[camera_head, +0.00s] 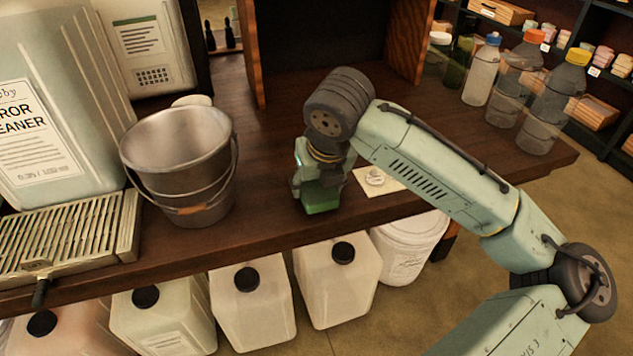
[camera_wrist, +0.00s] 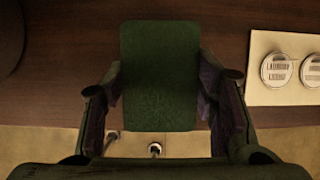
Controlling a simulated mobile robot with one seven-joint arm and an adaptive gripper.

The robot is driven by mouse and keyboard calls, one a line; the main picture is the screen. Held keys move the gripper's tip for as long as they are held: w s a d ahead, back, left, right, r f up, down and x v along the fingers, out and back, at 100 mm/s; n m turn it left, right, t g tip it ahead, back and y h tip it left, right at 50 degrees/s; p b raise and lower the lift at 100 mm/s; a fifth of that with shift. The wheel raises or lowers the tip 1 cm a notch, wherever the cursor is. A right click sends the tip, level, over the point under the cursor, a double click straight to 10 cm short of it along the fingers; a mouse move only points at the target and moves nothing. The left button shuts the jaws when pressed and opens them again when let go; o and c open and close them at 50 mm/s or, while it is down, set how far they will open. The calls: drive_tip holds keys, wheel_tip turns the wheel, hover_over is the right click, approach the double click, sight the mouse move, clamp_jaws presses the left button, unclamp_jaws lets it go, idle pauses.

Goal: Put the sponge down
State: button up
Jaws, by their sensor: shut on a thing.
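A green sponge (camera_head: 321,197) is between the fingers of my gripper (camera_head: 318,182), low over the dark wooden counter (camera_head: 272,212) near its front edge. I cannot tell whether the sponge touches the counter. In the wrist view the sponge (camera_wrist: 160,75) is upright in the picture, with a finger of my gripper (camera_wrist: 162,95) on each side. My gripper is shut on it. The gripper body hides the sponge's upper part in the head view.
A metal bucket (camera_head: 182,160) stands to the left, beside a metal drain grate (camera_head: 65,240). A pale card with round items (camera_head: 376,179) lies right of my gripper. Several bottles (camera_head: 482,72) stand at the counter's right end. White jugs (camera_head: 250,300) stand below.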

drive_tip(key=shift+f+b, duration=0.3)
drive_tip(key=shift+f, duration=0.25)
drive_tip(key=o, duration=1)
drive_tip(key=shift+r, duration=0.1)
drive_tip(key=shift+r, duration=0.2)
drive_tip(key=v, duration=1.1)
drive_tip(key=shift+d, duration=0.1)
